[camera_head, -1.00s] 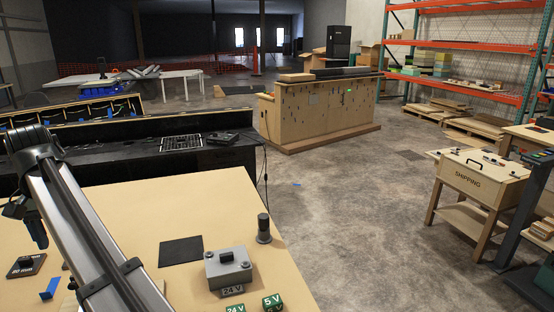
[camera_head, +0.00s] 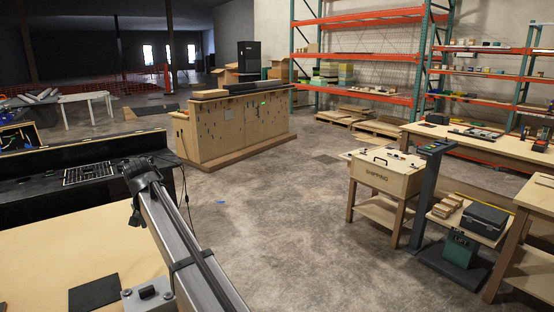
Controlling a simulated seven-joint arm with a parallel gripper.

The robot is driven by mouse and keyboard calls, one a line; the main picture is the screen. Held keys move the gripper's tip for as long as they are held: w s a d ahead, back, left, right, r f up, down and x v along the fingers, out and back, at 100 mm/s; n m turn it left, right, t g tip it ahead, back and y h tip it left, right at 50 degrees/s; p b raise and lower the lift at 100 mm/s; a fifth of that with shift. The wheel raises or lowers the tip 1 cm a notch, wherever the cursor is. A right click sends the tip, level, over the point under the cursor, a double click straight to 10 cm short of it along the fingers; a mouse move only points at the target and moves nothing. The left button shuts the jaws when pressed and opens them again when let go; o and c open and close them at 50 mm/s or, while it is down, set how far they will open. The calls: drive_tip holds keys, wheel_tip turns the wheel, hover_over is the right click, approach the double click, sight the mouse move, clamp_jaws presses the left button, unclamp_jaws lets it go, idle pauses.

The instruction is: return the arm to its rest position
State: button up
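My arm reaches up from the bottom of the head view, its grey link slanting over the right edge of the light wooden table (camera_head: 60,245). Its dark upper joint stands in front of the black bench. A small dark part that looks like my gripper (camera_head: 135,216) shows just left of the link, above the table. The link hides most of it, and its fingers cannot be made out. I see nothing hanging from it. A grey box with a black knob (camera_head: 147,293) is on the table beside my arm, partly cut off, next to a black pad (camera_head: 94,293).
The black bench (camera_head: 40,185) with a vent grille (camera_head: 88,174) stands behind the table. Open concrete floor (camera_head: 285,235) lies to the right. A wooden console (camera_head: 235,125) stands behind.

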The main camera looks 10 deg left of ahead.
drive_tip(key=w+d+f+m+h, duration=0.1)
drive_tip(key=w+d+f, duration=0.4)
drive_tip(key=w+d, duration=0.15)
drive_tip(key=w+d+f+m, duration=0.1)
drive_tip(key=w+d+f, duration=0.4)
drive_tip(key=d, duration=0.3)
drive_tip(key=s+d+f+g+h, duration=0.1)
drive_tip(key=s+d+f+g, duration=0.15)
drive_tip(key=d+f, duration=1.25)
drive_tip(key=s+d+f+g+h, duration=0.1)
drive_tip(key=s+d+f, duration=0.3)
drive_tip(key=d+f, duration=1.1)
drive_tip(key=s+d+f+m+g, duration=0.1)
drive_tip(key=s+d+f+g, duration=0.1)
drive_tip(key=s+d+f, duration=0.8)
drive_tip(key=s+d+f+m+g, duration=0.1)
drive_tip(key=s+d+f+g, duration=0.1)
drive_tip(key=s+d+f, duration=0.85)
drive_tip(key=s+f+g, duration=0.1)
drive_tip(key=s, duration=1.2)
drive_tip(key=s+f+g+y, duration=0.1)
drive_tip(key=s+f+g, duration=0.1)
drive_tip(key=s, duration=1.1)
drive_tip(key=shift+s+y, duration=0.15)
drive_tip(key=shift+y, duration=0.15)
